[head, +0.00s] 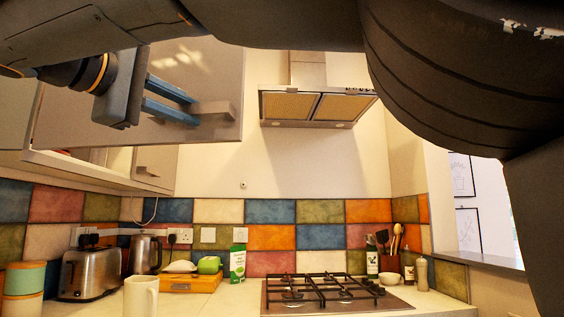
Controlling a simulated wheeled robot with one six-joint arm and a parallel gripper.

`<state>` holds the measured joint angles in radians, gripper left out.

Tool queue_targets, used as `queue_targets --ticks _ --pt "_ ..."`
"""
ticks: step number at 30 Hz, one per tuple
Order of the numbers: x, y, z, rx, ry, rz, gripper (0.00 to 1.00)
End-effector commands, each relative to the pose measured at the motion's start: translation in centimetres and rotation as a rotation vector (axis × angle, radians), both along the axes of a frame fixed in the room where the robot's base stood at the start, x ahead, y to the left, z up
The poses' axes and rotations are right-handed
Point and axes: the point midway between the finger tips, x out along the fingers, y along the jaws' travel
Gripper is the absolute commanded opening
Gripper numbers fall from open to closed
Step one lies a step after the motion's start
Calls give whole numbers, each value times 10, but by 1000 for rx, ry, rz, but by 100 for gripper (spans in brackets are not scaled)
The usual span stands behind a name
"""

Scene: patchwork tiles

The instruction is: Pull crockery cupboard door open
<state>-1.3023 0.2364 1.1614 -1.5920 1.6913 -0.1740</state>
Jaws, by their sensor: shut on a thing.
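The crockery cupboard door (222,75) is a pale flat panel at the upper left of the head view. It stands swung out from the wall cupboard (95,173), and part of the cupboard's inside shows below the door's lower edge. The door's handle (218,108) is a short pale bar near its right edge. My gripper (196,110) reaches in from the left, and its two blue fingers are shut on the handle. My gripper's body and arm hide the upper left part of the door.
Another cupboard door with a small handle (147,171) is further back. A cooker hood (318,106) hangs to the right. The worktop below carries a toaster (90,273), a kettle (145,254), a mug (141,297) and a gas hob (330,293). The air before the tiled wall is clear.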

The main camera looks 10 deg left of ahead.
Motion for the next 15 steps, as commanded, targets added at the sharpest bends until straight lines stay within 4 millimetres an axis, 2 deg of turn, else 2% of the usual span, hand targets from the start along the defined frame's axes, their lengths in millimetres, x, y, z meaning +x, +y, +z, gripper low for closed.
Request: queue_targets --ticks 15 --pt "4 -6 -3 -2 5 -27 0"
